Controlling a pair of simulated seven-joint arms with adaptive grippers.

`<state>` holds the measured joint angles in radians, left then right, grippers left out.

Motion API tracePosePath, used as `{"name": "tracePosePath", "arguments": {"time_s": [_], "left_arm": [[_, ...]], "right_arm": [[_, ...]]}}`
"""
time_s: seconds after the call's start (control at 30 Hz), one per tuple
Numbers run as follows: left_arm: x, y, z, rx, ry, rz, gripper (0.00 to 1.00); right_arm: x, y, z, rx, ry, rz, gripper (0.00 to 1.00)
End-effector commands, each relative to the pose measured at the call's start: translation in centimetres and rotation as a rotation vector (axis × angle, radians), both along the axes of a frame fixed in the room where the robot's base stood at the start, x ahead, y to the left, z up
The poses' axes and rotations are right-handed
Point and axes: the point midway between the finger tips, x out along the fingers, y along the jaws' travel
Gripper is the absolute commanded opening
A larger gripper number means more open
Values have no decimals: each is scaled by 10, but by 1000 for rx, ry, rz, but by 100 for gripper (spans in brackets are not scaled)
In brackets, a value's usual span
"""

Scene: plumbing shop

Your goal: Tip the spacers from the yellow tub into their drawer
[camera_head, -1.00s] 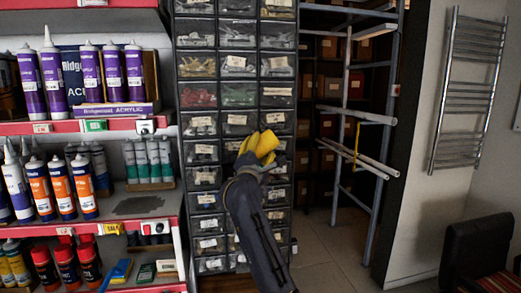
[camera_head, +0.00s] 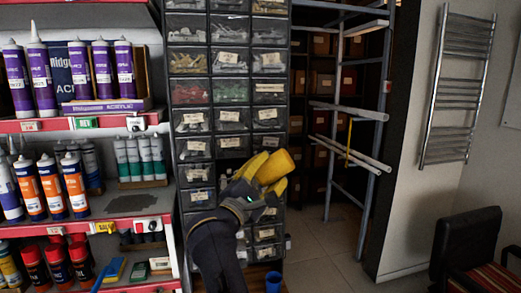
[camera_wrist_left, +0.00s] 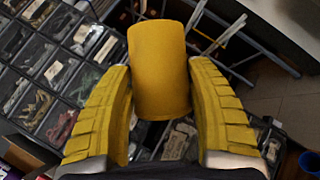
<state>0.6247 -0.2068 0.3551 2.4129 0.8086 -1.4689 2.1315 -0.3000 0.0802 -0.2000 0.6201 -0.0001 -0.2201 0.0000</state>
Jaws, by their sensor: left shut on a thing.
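My left gripper (camera_head: 259,172), with yellow ribbed fingers, is shut on the yellow tub (camera_head: 280,166) in front of the drawer cabinet's right side. In the left wrist view the tub (camera_wrist_left: 160,70) is between the two fingers (camera_wrist_left: 160,88). The tub looks tilted in the head view. Its mouth and the spacers are not visible. The cabinet (camera_head: 287,60) has columns of clear-fronted, labelled drawers. A dark gap (camera_head: 233,165) shows left of the gripper; I cannot tell whether it is an open drawer. My right gripper is not in view.
Shelves of sealant tubes and cans (camera_head: 85,125) stand close on the left. A blue cup (camera_head: 273,281) is low beside the cabinet's foot. A metal rack (camera_head: 345,110) with pipes stands right of the cabinet. A chair (camera_head: 470,250) is at lower right; floor between is clear.

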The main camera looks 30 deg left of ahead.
Motion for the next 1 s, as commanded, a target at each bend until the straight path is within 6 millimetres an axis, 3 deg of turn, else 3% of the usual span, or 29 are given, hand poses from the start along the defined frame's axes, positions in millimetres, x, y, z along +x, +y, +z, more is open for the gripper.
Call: {"name": "tracePosePath", "arguments": {"time_s": [0.2, 0.5, 1.0], "left_arm": [[-28, -30, -46, 4, 8, -91, 29], [-58, -58, -103, 1, 8, -174, 29], [-77, -68, -152, -5, 6, -201, 29]], "right_arm": [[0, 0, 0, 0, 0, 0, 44], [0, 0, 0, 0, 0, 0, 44], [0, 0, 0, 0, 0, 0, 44]]}}
